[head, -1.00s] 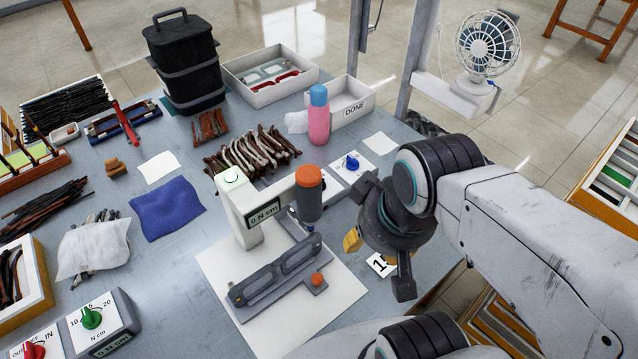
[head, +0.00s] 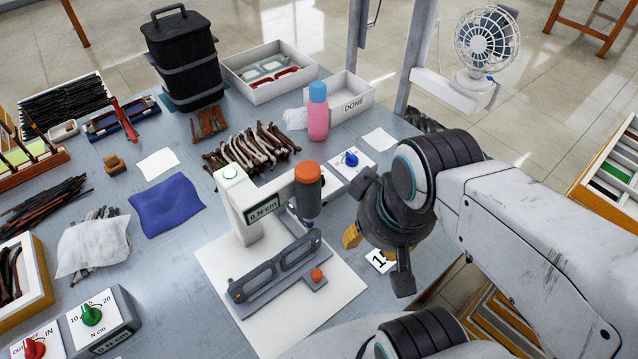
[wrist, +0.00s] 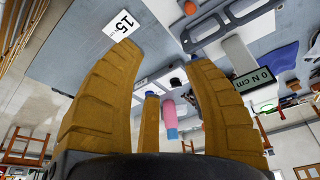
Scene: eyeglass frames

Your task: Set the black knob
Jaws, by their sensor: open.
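Left of my gripper, a white driver stand (head: 238,205) holds an orange-capped driver (head: 307,192) above grey eyeglass frames (head: 275,267). A blue knob (head: 351,158) and a pink bottle (head: 318,118) stand behind. Green (head: 91,315) and red (head: 34,349) knobs are at front left.

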